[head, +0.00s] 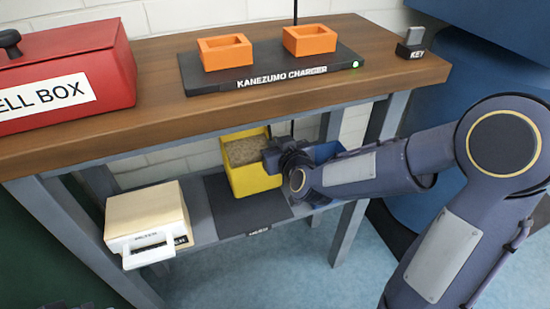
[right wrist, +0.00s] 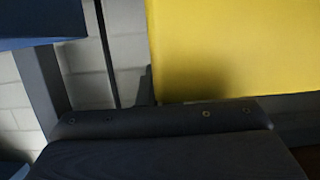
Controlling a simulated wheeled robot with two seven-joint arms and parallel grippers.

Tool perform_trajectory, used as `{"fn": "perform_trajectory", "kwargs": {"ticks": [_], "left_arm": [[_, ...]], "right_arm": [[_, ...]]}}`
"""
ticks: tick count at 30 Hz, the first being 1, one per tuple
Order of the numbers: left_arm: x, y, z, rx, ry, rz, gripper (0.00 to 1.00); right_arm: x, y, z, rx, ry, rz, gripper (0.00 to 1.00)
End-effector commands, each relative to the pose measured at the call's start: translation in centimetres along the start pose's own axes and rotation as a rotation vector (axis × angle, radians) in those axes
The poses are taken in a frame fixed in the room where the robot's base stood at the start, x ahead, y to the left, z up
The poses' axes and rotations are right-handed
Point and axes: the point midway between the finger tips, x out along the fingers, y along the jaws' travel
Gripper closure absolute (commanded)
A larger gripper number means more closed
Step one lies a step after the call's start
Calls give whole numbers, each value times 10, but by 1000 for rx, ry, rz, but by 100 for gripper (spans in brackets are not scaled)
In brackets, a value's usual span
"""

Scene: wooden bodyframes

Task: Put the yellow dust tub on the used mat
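The yellow dust tub (head: 257,181) is at the lower shelf, filled with pale brown dust. It appears over the back part of the dark used mat (head: 250,216); I cannot tell whether it rests there or is held just above. My right gripper (head: 274,158) is at the tub's right rim, with its fingers mostly hidden. In the right wrist view the yellow wall (right wrist: 235,50) fills the upper right, close to the dark gripper body. Whether the fingers are shut on it is not clear. My left gripper is not clearly visible.
A blue tub (head: 327,152) stands partly behind my right forearm. A cream box (head: 147,212) sits left of the mat on the lower shelf (head: 201,212). The wooden bench top (head: 150,108) overhangs, carrying a red box (head: 68,70), a charger (head: 270,75) and a key holder (head: 411,48).

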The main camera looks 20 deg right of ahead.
Motion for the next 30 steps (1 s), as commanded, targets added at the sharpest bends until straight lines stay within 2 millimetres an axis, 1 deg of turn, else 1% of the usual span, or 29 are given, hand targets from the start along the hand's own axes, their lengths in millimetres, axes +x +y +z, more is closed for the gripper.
{"fn": "perform_trajectory", "kwargs": {"ticks": [2,4,6,9,17,21,22,26,27,30], "left_arm": [[4,-2,2,0,0,0,100],[9,-4,4,0,0,0,100],[14,-6,7,0,0,0,100],[18,-8,9,0,0,0,100],[17,-8,9,0,0,0,100],[21,-10,11,0,0,0,100],[20,-9,10,0,0,0,100],[20,-9,10,0,0,0,100],[20,-9,10,0,0,0,100],[20,-9,10,0,0,0,100]], "right_arm": [[6,1,4,2,4,1,100],[13,1,12,2,2,1,100],[15,1,24,1,1,1,100],[18,1,34,2,3,1,100],[18,1,33,2,5,0,100],[19,1,38,2,5,0,100],[19,1,38,1,0,0,93],[19,1,38,1,0,0,76],[19,1,38,1,0,0,74],[19,1,38,1,0,0,74]]}}
